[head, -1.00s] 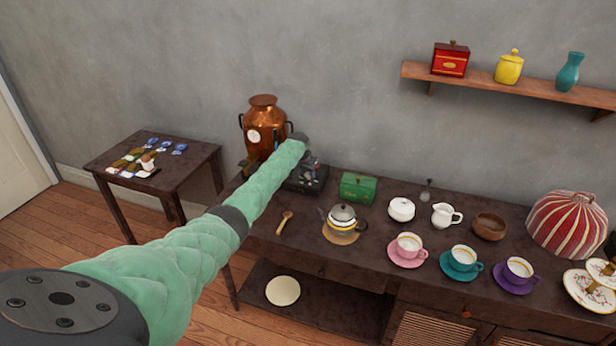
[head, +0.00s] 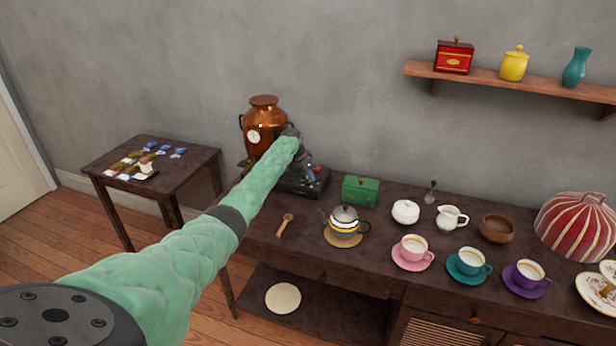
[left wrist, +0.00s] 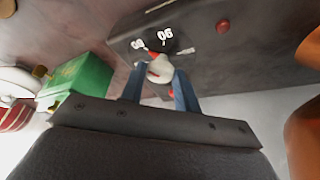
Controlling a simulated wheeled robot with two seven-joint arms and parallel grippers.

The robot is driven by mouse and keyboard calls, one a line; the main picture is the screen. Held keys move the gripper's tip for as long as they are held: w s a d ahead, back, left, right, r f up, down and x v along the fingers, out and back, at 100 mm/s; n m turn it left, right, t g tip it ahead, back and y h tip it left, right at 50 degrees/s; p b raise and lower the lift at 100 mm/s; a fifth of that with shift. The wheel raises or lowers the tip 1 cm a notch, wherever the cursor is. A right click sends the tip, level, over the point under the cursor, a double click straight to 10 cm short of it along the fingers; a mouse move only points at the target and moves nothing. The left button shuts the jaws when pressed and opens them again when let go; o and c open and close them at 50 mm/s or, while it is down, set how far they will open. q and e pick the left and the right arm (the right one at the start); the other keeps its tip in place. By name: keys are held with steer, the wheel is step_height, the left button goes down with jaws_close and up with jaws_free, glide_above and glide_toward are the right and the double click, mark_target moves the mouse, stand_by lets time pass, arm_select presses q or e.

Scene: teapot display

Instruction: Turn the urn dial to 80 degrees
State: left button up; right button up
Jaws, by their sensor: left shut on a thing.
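The copper urn (head: 265,118) with a small white gauge stands at the back left of the long table. A dark box (head: 296,186) is beside it, partly behind my left arm. In the left wrist view, the box's dark face (left wrist: 235,45) carries white numbers, upside down; one looks like 90. The pale dial (left wrist: 160,68) with a red mark is between the blue fingers of my left gripper (left wrist: 160,88), which is shut on it. The exact angle of the dial is hard to read. My right gripper is in neither view.
A green box (head: 360,191) stands just right of the dark box. The teapot (head: 343,220) and a wooden spoon (head: 285,224) are in front. Cups on saucers fill the right. A small side table (head: 190,160) with cards stands left.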

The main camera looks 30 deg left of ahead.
arm_select(q)
steer(key=shift+r, duration=0.1)
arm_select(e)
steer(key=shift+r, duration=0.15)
arm_select(q)
steer(key=o, duration=1)
steer(key=shift+c, duration=0.2)
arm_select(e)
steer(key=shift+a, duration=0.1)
arm_select(q)
steer(key=shift+a, duration=0.1)
steer(key=shift+s+r, duration=0.15)
steer(key=shift+r, duration=0.2)
steer(key=b+v, duration=0.2)
steer(key=v, duration=0.5)
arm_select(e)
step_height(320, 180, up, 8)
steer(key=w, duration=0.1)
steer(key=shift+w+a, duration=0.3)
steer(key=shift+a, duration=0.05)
arm_select(q)
steer(key=shift+f, duration=0.1)
